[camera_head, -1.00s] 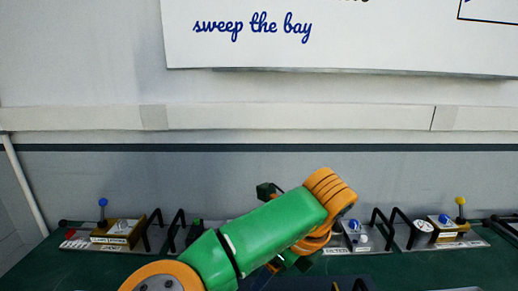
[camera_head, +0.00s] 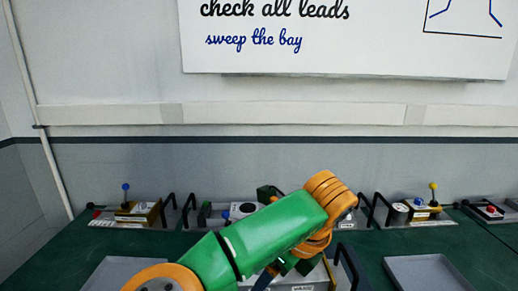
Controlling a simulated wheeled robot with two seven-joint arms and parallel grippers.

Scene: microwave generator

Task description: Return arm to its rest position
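My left arm (camera_head: 270,235), green with orange joints, comes in from the lower left and reaches over the green bench to the middle of the picture. Its wrist folds back down under the orange joint. My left gripper (camera_head: 285,268) is only partly seen as dark and green pieces below the forearm. The forearm hides much of it, so its opening and anything in it cannot be made out. My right arm and gripper are out of view.
A row of control modules with levers, such as the blue-knobbed one (camera_head: 137,212) and the yellow-knobbed one (camera_head: 422,210), lines the bench's back. Grey trays (camera_head: 425,272) lie nearer. A dark-handled unit (camera_head: 318,278) is partly behind my arm. A whiteboard (camera_head: 345,55) hangs above.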

